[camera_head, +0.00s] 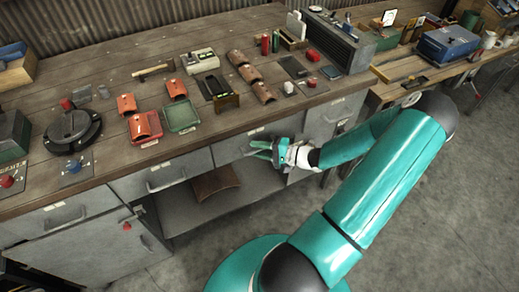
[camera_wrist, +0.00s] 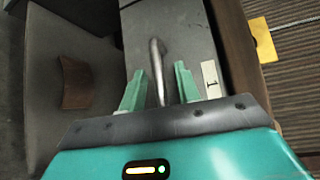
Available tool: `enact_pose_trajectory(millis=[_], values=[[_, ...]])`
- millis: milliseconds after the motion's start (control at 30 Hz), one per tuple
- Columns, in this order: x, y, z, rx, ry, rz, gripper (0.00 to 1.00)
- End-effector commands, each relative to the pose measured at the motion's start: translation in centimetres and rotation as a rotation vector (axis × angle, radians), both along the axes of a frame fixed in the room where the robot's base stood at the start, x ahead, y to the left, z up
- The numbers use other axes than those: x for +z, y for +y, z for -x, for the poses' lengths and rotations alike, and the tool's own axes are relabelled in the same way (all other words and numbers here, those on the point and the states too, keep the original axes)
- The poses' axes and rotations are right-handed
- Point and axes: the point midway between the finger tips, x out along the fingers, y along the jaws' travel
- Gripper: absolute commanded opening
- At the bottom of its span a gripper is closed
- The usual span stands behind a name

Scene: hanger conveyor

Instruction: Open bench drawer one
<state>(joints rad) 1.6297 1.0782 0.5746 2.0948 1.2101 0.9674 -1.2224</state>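The bench drawer one has a grey front (camera_head: 228,150) under the wooden worktop. It looks closed, flush with the bench front. In the wrist view its grey front (camera_wrist: 188,35) carries a white label marked 1 (camera_wrist: 211,80). Its metal bar handle (camera_wrist: 157,62) stands out from the front. My gripper (camera_head: 258,149) is at this drawer front. In the wrist view my gripper (camera_wrist: 160,85) is open, with one green finger on each side of the handle and visible gaps between. In the head view the gripper hides the handle.
Another grey drawer (camera_head: 155,178) is to the left. An open lower shelf (camera_head: 235,205) below holds a brown curved piece (camera_head: 215,181). The worktop (camera_head: 110,75) above carries orange parts, trays and tools. The floor (camera_head: 440,210) to the right is clear.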

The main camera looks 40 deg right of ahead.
Motion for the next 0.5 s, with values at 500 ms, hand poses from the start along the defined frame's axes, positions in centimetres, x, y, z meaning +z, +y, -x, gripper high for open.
enact_pose_trajectory(millis=[500], values=[[0.01,-0.03,0.01,0.000,0.000,0.001,0.00]])
